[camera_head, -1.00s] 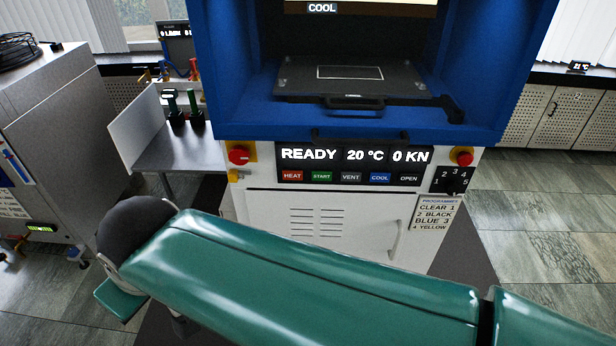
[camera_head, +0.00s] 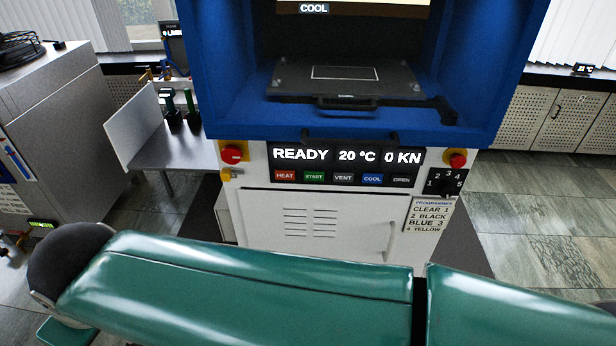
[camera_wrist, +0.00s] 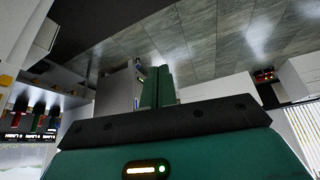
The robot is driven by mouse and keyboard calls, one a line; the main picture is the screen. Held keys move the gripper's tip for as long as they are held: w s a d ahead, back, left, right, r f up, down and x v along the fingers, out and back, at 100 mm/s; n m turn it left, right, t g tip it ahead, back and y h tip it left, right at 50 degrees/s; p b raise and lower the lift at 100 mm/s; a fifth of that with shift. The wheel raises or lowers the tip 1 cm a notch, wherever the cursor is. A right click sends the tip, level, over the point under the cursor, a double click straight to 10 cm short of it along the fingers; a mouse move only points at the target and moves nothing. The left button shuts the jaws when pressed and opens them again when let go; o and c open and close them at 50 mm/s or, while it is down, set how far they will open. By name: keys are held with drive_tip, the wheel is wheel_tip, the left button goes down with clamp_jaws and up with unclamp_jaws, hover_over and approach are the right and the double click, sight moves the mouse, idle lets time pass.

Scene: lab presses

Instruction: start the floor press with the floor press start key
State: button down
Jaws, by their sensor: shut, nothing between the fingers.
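The floor press (camera_head: 230,100) is a blue-framed machine with a white lower cabinet, in the middle of the head view. Its display (camera_head: 345,156) reads READY, 20 °C, 0 KN. The floor press start key (camera_head: 314,177) is the green key marked START, in the row below the display between HEAT and VENT. My green arm crosses the foreground below the keys and leaves them uncovered. My gripper (camera_wrist: 157,87) shows only in the wrist view, its green fingers together and empty, with open floor beyond. The start key cannot be made out in the wrist view.
The red HEAT key (camera_head: 285,176) and the VENT key (camera_head: 343,178) flank the start key. A red stop button (camera_head: 231,154) sits left of the display, and a programme dial (camera_head: 446,182) sits right. A side table (camera_head: 175,152) stands left of the press. Tiled floor is clear at right.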

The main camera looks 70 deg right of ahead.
sight(314, 176)
drive_tip(key=s+d+f+n+g+h, duration=0.4)
drive_tip(key=s+d+n+g+h, duration=0.1)
drive_tip(key=d, duration=0.8)
drive_tip(key=s+d+f+n+g+h, duration=0.5)
drive_tip(key=s+d+n, duration=0.2)
drive_tip(key=d, duration=0.7)
drive_tip(key=s+d+f+n+g+h, duration=0.5)
drive_tip(key=d+n, duration=0.4)
drive_tip(key=d, duration=0.4)
drive_tip(key=shift+s+d+f+g+h, duration=0.25)
drive_tip(key=shift+s+d+g+h, duration=0.15)
drive_tip(key=shift+s, duration=0.35)
drive_tip(key=shift+w+d, duration=0.35)
drive_tip(key=shift+d, duration=1.05)
drive_tip(key=shift+w+d, duration=0.3)
drive_tip(key=shift+d, duration=1.15)
drive_tip(key=shift+w+d, duration=0.35)
drive_tip(key=shift+d, duration=1.05)
